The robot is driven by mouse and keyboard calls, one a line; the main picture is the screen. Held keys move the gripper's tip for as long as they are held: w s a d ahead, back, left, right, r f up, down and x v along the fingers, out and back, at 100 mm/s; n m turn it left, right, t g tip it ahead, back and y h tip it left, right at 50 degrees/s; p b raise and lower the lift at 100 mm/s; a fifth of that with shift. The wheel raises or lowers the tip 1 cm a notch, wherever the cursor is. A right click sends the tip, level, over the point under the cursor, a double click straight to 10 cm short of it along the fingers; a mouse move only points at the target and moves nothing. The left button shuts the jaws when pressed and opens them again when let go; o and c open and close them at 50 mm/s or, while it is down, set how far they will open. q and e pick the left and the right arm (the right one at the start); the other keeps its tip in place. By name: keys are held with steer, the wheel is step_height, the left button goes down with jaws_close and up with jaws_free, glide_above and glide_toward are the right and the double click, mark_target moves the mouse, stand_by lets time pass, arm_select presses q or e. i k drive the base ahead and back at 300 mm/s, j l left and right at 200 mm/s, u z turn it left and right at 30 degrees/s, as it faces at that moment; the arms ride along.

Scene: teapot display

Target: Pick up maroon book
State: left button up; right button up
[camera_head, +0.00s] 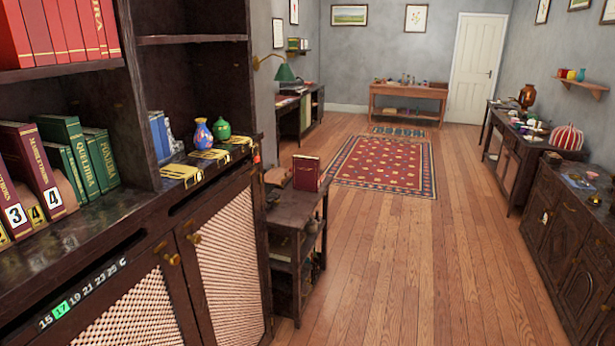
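A maroon book (306,173) stands upright on a small dark side table (292,207), just past the end of the big cabinet. Its front cover faces me, with faint marks near the top. Another maroon book (38,170), with gold lettering on its spine, leans on the cabinet shelf at the left, beside green books (72,150). More maroon shows at the left picture edge, partly cut off. Neither of my grippers is in view.
Low dark cabinets (575,215) line the right. The wooden floor (420,270) between is clear, with a red rug (383,167) farther back.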

mark_target(306, 169)
steer(key=u, duration=1.7)
steer(key=i+l+z, duration=0.1)
steer(key=i+l, duration=0.2)
steer(key=l, duration=0.35)
steer(key=i+l+z, duration=0.15)
steer(key=i+l, duration=0.15)
steer(key=l, duration=0.35)
steer(key=i+l+z, duration=0.1)
steer(key=i+l, duration=0.25)
steer(key=l, duration=0.25)
steer(key=i+l+z, duration=0.1)
steer(key=i+l, duration=0.3)
steer(key=l, duration=0.15)
steer(key=i+l+z, duration=0.1)
steer(key=i+l, duration=0.25)
steer(key=l, duration=0.2)
